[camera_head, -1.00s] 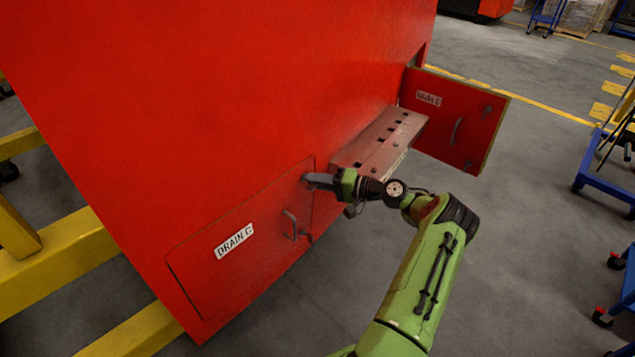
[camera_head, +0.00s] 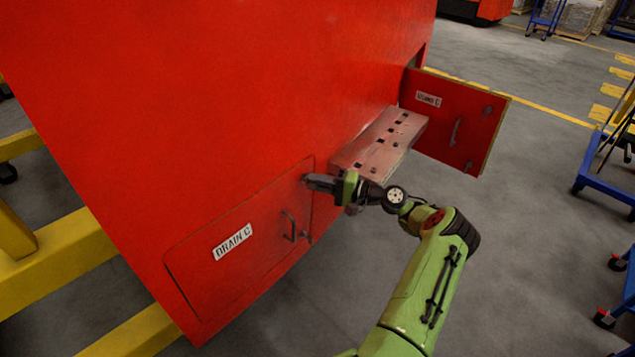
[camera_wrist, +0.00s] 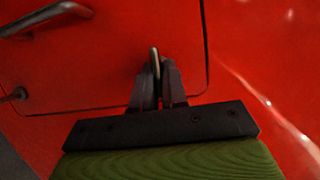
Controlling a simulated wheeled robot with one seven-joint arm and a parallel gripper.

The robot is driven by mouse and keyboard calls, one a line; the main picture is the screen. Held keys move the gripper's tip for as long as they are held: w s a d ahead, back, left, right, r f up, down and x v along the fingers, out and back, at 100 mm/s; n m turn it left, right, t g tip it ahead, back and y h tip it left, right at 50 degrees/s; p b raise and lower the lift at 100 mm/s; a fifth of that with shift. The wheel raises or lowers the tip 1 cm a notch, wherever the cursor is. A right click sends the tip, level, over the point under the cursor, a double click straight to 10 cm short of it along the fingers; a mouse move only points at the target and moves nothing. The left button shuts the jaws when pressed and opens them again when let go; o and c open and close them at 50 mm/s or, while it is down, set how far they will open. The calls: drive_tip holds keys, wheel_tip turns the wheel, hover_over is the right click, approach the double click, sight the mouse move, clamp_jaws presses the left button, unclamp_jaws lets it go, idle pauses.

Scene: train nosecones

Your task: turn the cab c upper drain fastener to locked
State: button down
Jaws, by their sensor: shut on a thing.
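The red drain hatch (camera_head: 215,275), labelled DRAIN C, is closed flush in the red cab side. My gripper (camera_head: 308,180) is at the hatch's upper right corner. In the wrist view my gripper (camera_wrist: 158,75) has its two dark fingers shut on a small light-edged fastener tab (camera_wrist: 154,55), the upper drain fastener, near the hatch's rounded corner. The tab stands roughly upright in that view. The head view hides the fastener behind the fingers. The lower fastener (camera_head: 308,238) sits near the hatch handle (camera_head: 289,226), and the handle also shows in the wrist view (camera_wrist: 45,18).
A second red hatch door (camera_head: 455,120) stands open at the right. A pinkish metal step (camera_head: 380,145) with square holes juts out close beside my wrist. Yellow stand beams (camera_head: 60,260) are at the left. Blue carts (camera_head: 605,170) stand at the far right on grey floor.

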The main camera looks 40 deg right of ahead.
drive_tip(key=c, duration=1.3)
unclamp_jaws()
drive_tip(key=shift+o, duration=0.2)
drive_tip(key=v, duration=1.5)
drive_tip(key=shift+s+d+f, duration=0.15)
drive_tip(key=shift+s+d, duration=0.1)
drive_tip(key=shift+s, duration=0.1)
